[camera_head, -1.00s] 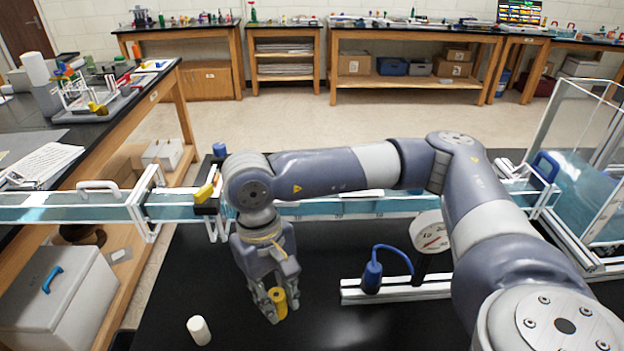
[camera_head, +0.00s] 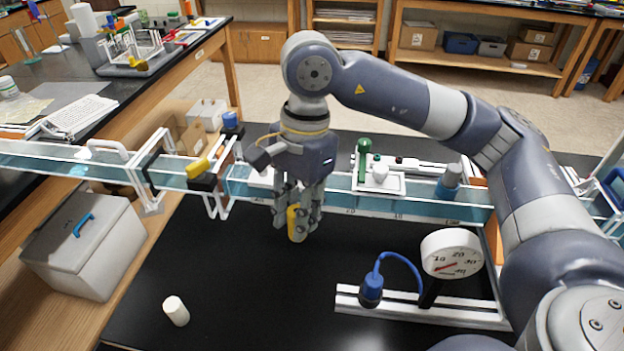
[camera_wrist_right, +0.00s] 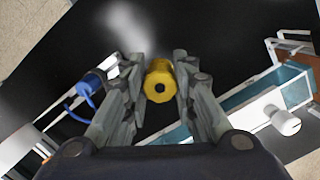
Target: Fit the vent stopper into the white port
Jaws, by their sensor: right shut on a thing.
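My right gripper (camera_head: 298,218) is shut on a yellow cylinder (camera_head: 297,226), which I take to be the vent stopper. It hangs about upright in front of the clear channel. In the right wrist view the cylinder's ribbed end (camera_wrist_right: 158,82), with a dark central hole, shows between the fingertips (camera_wrist_right: 158,70). A short white fitting (camera_head: 380,172) stands on a white plate on the channel, right of the gripper; it also shows in the right wrist view (camera_wrist_right: 285,122). It may be the white port; its opening is not clear. My left gripper is not in view.
A loose white cylinder (camera_head: 176,311) lies on the black tabletop (camera_head: 240,290). A green-topped piece (camera_head: 363,158) stands beside the white fitting. A dial gauge (camera_head: 452,254) and blue corded plug (camera_head: 371,290) sit on a rail at right. The front middle of the tabletop is clear.

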